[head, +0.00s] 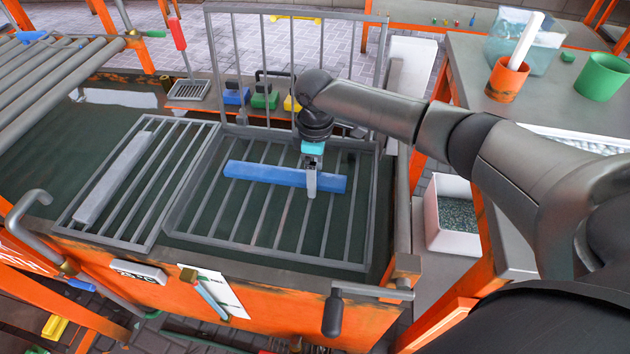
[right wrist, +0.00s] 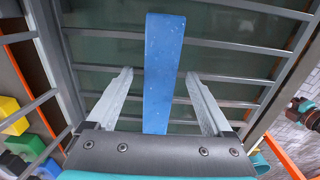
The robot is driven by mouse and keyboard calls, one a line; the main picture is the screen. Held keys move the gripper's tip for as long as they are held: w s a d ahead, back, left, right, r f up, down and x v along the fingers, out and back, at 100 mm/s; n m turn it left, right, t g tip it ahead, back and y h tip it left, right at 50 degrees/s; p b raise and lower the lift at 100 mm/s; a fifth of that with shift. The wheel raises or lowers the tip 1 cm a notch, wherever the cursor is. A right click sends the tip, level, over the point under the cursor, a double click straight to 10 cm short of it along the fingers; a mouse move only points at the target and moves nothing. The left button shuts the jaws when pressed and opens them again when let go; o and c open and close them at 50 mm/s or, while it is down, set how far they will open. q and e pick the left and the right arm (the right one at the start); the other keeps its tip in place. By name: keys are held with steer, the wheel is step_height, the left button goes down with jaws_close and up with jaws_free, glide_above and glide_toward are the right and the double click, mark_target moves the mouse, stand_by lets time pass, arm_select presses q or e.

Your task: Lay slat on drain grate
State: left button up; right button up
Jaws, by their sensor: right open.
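A blue slat (head: 255,174) lies across the bars of the right-hand grate (head: 268,250), inside a grey wire frame over dark water. My right gripper (head: 311,190) is over the right part of the slat, pointing down. In the right wrist view, its open fingers (right wrist: 160,76) stand on either side of the blue slat (right wrist: 160,50), with a gap on both sides. A grey slat (head: 112,178) lies on the left-hand grate (head: 150,205), which rests beside the wire frame. My left gripper is not in view.
The wire frame's tall back bars (head: 238,60) stand behind the slat. Blue, green and yellow blocks (head: 264,97) sit behind it. Grey rollers (head: 55,80) are at the left. An orange cup (head: 505,80) and a green cup (head: 600,77) stand on the right table.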

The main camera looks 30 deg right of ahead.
steer(key=shift+c, duration=0.3)
jaws_close()
stand_by(0.5)
